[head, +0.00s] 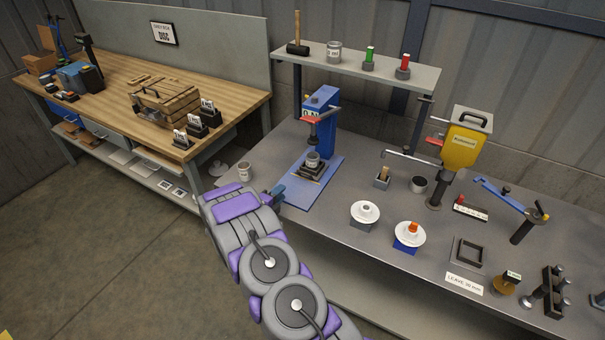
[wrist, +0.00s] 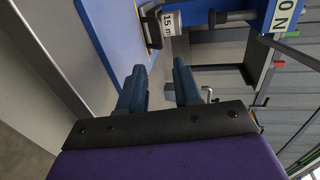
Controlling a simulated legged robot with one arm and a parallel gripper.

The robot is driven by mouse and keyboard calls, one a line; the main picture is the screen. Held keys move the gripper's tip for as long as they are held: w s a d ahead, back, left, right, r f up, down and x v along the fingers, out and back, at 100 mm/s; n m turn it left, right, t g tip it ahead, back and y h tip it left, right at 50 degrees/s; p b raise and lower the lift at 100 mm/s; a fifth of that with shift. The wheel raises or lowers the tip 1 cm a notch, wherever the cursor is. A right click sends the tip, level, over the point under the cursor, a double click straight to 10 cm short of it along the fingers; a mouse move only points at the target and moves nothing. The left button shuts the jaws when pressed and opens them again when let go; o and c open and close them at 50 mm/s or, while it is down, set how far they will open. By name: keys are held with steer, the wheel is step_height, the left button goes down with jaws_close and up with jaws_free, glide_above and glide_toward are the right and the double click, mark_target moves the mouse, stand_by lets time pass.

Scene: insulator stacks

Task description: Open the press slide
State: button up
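The blue press (head: 318,108) stands on the grey bench, upright over a blue base plate (head: 327,182). A dark block (head: 309,173) on the plate carries a small grey cylinder (head: 313,159) beneath the press ram. I cannot tell which part is the slide. My gripper (head: 278,192) is just left of the plate's near left edge. In the wrist view my gripper (wrist: 160,88) has two blue fingers apart with an empty gap. The plate (wrist: 112,35) and the cylinder (wrist: 168,22) lie ahead of them, the cylinder marked "15".
A shelf (head: 400,69) stands behind the press. White discs (head: 365,213) stand to the right, with a yellow unit (head: 460,148) beyond. A wooden bench (head: 120,75) is at left.

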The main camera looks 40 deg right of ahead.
mark_target(304, 173)
steer(key=x, duration=0.4)
steer(key=b+x, duration=0.1)
steer(key=x, duration=0.8)
steer(key=shift+s+d+f+b, duration=0.1)
steer(key=shift+s+f+b, duration=0.1)
steer(key=shift+s+b, duration=0.15)
steer(key=shift+w+d+f, duration=0.1)
steer(key=shift+w+d, duration=0.6)
steer(key=shift+d, duration=0.2)
steer(key=shift+s+b+x, duration=0.15)
steer(key=shift+b+x, duration=0.05)
steer(key=shift+x, duration=0.65)
steer(key=shift+s+b+x, duration=0.15)
steer(key=shift+x, duration=0.65)
steer(key=shift+a, duration=0.4)
steer(key=shift+c, duration=0.7)
steer(key=shift+r, duration=0.2)
steer(key=c, duration=0.4)
steer(key=shift+s, duration=0.1)
jaws_close()
steer(key=shift+s, duration=0.1)
